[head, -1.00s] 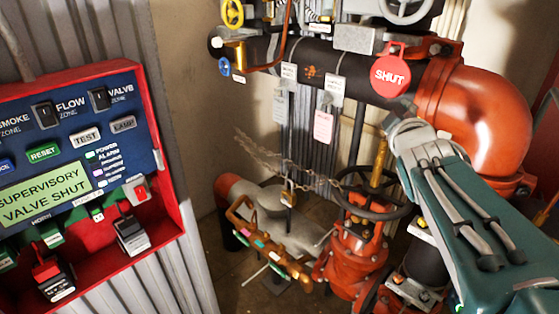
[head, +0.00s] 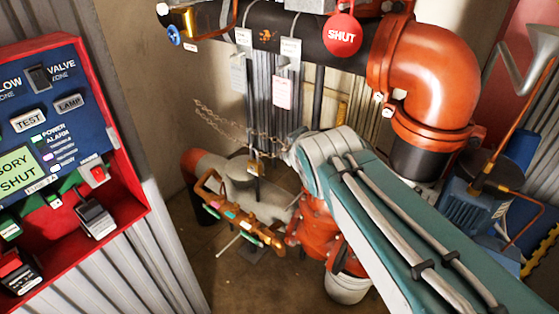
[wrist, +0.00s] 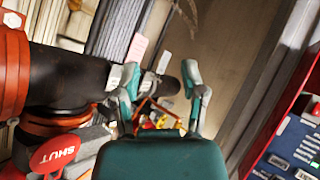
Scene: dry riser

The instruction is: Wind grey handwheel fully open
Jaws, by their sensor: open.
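No grey handwheel shows clearly in either current view. My gripper (wrist: 163,88) is open in the wrist view, its two fingers apart with nothing held between them. Beyond the fingers are small red and yellow fittings, too blurred to name. In the head view my arm covers the top of the red valve body (head: 315,222) and its dark wheel, and hides my gripper. A red round SHUT sign (head: 342,35) hangs by the black pipe; it also shows in the wrist view (wrist: 55,152).
The red alarm panel (head: 128,190) stands at the left. A large orange pipe elbow (head: 435,80) is at the upper right.

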